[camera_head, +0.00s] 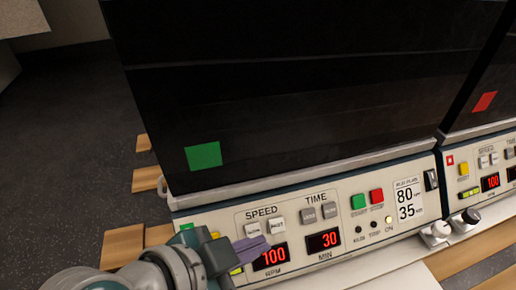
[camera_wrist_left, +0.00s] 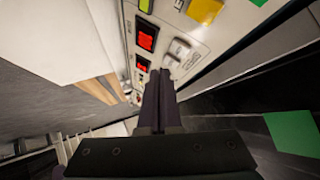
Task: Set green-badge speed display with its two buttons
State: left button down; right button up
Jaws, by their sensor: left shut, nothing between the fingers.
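The green badge (camera_head: 203,156) is on the dark front of the nearer shaker. Below it, the speed display (camera_head: 271,257) reads 100 RPM in red. Two grey speed buttons, left (camera_head: 252,229) and right (camera_head: 277,225), sit above the display under the SPEED label. My left gripper (camera_head: 252,246) is shut and empty, its tips in front of the panel just below the speed buttons and over the display's upper edge. In the left wrist view the closed fingers (camera_wrist_left: 157,80) point at the panel near pale buttons (camera_wrist_left: 179,48); contact cannot be told. My right gripper is out of view.
The time display (camera_head: 323,240) reads 30 MIN, with two grey buttons above. Green (camera_head: 359,202) and red (camera_head: 377,196) buttons sit right of these. A run plan card (camera_head: 405,202) shows 80 and 35. A red-badge (camera_head: 484,102) shaker stands at right.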

pick_arm(q)
jog(key=shift+w+a+f+b, duration=0.2)
jog(key=shift+w+f+b, duration=0.25)
jog(key=shift+w+f, duration=0.2)
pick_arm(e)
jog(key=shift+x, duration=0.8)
pick_arm(q)
jog(key=shift+w, duration=0.1)
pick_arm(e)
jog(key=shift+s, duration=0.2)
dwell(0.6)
pick_arm(q)
jog(key=shift+w+a+f, duration=0.1)
jog(key=shift+w+f, duration=0.1)
jog(key=shift+f, duration=0.05)
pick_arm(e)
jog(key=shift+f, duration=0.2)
pick_arm(q)
jog(key=shift+w+f, duration=0.3)
dwell(0.6)
jog(key=shift+r, duration=0.1)
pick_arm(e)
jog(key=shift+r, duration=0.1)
pick_arm(q)
jog(key=shift+s+r+p, duration=0.45)
jog(key=shift+r+p, duration=0.05)
jog(key=shift+p, duration=0.15)
jog(key=shift+s, duration=0.1)
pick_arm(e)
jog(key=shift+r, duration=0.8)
